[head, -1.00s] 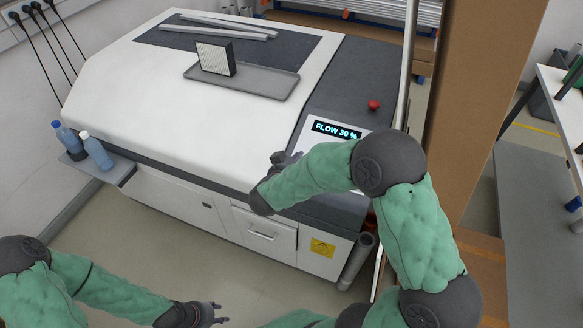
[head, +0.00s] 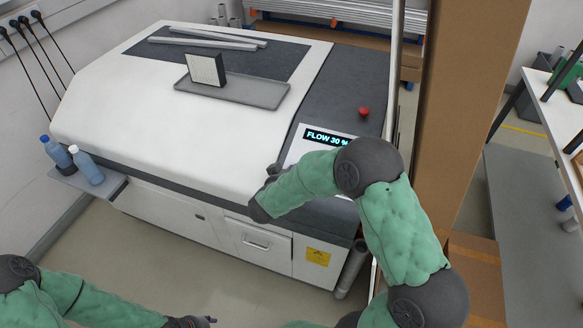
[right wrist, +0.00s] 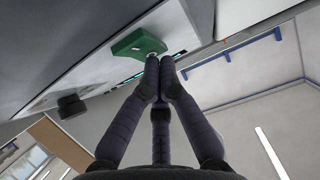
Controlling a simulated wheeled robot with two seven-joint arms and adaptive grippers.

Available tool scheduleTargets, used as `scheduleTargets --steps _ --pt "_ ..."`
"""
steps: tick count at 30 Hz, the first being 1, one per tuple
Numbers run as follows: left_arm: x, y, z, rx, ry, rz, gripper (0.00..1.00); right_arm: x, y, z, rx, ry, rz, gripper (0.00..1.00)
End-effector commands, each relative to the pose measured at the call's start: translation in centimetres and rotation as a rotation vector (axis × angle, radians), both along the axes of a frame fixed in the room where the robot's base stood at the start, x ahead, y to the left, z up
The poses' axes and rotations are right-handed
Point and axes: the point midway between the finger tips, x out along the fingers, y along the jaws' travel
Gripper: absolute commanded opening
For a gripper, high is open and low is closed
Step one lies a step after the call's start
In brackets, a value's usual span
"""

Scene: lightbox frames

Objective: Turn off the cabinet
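The cabinet (head: 160,95) is a large white machine with a dark grey top strip. Its control panel shows a lit display (head: 326,137) reading "FLOW 30 %". In the right wrist view a green switch-like part (right wrist: 138,42) stands on the panel beside a partly hidden lit strip (right wrist: 178,54). My right gripper (right wrist: 161,62) has its fingers together, with the tips at or very near the green part; contact cannot be told. In the head view my right arm hides most of that gripper and the lower panel. My left gripper (head: 200,321) is at the bottom edge, partly cut off.
A red button (head: 364,112) sits behind the display. A dark knob-like part (right wrist: 72,106) shows in the wrist view. A grey tray (head: 250,92) with a framed block (head: 205,69) lies on the lid. Bottles (head: 88,167) stand on a side shelf. A tall cardboard piece (head: 455,110) stands right.

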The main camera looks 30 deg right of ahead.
Motion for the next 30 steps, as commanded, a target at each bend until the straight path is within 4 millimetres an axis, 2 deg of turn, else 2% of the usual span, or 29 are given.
scheduleTargets --steps 1,3,9,30 --pt "0.0 0.0 1.2 0.000 0.000 0.000 0.40 0.1 -0.2 0.5 0.013 0.013 -0.003 0.00" --pt "0.0 0.0 1.7 0.000 -0.001 0.000 0.40 0.1 -0.2 0.3 0.029 0.025 -0.001 0.00" --pt "0.0 0.0 1.1 0.000 0.000 0.000 0.40 0.1 -0.1 -0.1 0.027 0.023 0.000 0.00" --pt "0.0 0.0 1.5 0.000 0.000 0.000 0.40 -0.9 1.0 -0.9 0.027 0.025 0.001 0.00"
